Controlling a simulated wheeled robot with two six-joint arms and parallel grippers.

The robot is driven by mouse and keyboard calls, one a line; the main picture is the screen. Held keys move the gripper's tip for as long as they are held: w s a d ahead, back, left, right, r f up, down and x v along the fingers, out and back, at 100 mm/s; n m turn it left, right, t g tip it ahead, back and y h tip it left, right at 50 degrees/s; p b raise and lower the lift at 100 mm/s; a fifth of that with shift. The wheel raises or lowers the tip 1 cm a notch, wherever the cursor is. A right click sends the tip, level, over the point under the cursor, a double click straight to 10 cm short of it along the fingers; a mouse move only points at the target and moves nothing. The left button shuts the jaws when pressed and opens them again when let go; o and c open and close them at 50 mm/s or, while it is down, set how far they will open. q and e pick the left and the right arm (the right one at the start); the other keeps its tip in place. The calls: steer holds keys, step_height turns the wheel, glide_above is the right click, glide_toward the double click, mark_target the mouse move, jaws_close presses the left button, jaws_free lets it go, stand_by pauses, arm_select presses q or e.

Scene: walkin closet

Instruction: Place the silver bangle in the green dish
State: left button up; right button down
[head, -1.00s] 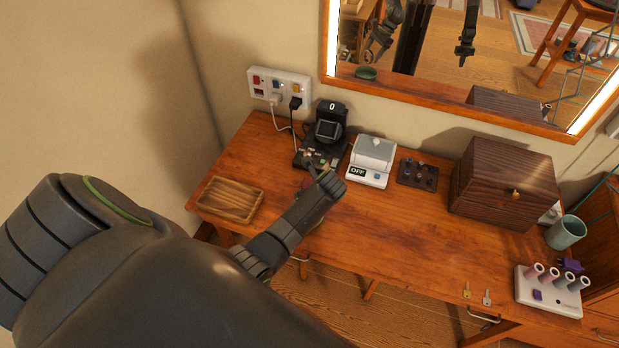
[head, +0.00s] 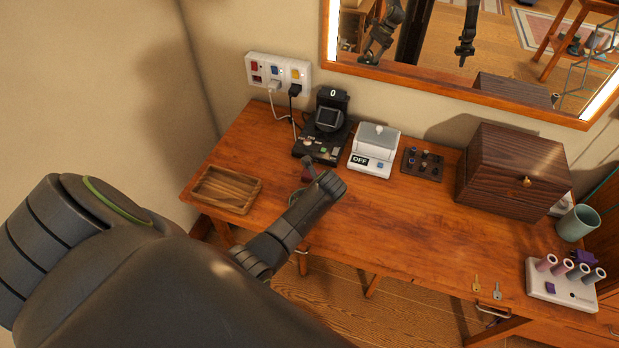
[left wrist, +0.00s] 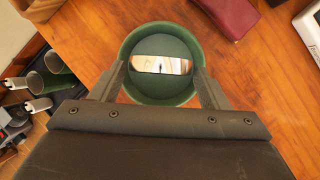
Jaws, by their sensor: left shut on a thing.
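In the left wrist view the round green dish (left wrist: 161,97) sits on the wooden table beneath my left gripper (left wrist: 163,72). The silver bangle (left wrist: 160,64) shows as a shiny, mirror-like band between the two fingers, and the gripper is shut on it. It lines up over the inside of the dish; I cannot tell how high it is above the bottom. In the head view my left forearm and wrist reach over the front left of the table and hide the fingers, the bangle and most or all of the dish. My right gripper is not directly in view.
A wooden tray (head: 226,190) lies left of my wrist. A black device (head: 323,140), a white scale-like box (head: 375,150) and a dark wooden box (head: 513,172) stand along the back. A maroon object (left wrist: 226,14) lies near the dish. The table's middle is clear.

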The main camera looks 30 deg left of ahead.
arm_select(q)
steer(key=o, duration=1)
steer(key=shift+o, duration=0.2)
step_height(320, 180, up, 7)
steer(key=p, duration=0.6)
